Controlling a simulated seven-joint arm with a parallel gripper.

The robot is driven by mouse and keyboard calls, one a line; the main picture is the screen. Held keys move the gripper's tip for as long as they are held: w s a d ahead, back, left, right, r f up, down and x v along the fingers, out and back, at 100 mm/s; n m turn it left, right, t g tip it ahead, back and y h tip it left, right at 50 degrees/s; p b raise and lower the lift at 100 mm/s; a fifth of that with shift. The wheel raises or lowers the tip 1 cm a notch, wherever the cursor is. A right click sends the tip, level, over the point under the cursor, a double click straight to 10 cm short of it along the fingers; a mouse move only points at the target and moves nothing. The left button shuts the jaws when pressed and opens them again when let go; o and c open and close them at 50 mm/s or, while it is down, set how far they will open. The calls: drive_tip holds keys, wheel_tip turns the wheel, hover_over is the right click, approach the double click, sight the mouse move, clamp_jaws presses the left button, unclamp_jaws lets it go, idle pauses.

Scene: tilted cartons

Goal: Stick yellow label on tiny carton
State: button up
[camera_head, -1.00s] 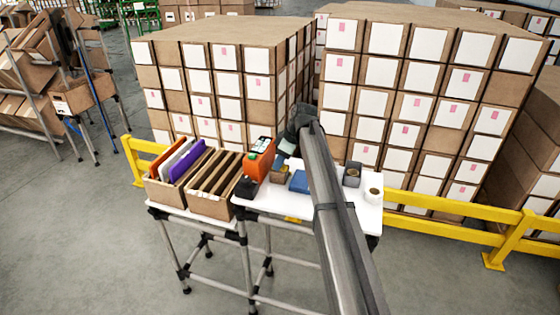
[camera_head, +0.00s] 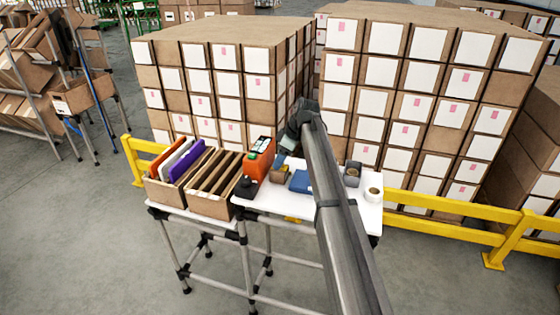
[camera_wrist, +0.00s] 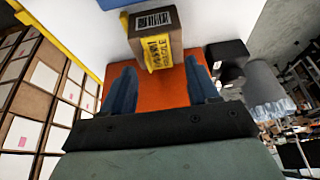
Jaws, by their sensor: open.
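The tiny carton (camera_wrist: 147,20) is brown, with a white barcode sticker on one face. It sits just beyond my fingertips in the wrist view and shows small beside the orange device in the head view (camera_head: 279,174). The yellow label (camera_wrist: 158,52), with black print, lies against the carton's face nearest my gripper; its lower edge looks slightly uneven, and I cannot tell if it is pressed flat. My gripper (camera_wrist: 158,66) is open, its two blue fingers apart with nothing between them. In the head view my arm partly hides the gripper.
An orange device (camera_head: 261,158) stands on the white table (camera_head: 330,200), left of the carton. A blue flat item (camera_head: 301,182), a small grey box (camera_head: 352,174) and a white roll (camera_head: 373,195) lie to the right. A box of folders (camera_head: 165,193) stands left.

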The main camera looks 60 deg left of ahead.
drive_tip(key=s+a+v, duration=0.1)
drive_tip(key=v, duration=1.7)
drive_tip(key=shift+s+r, duration=0.25)
drive_tip(key=shift+r, duration=0.1)
drive_tip(key=shift+a, duration=0.15)
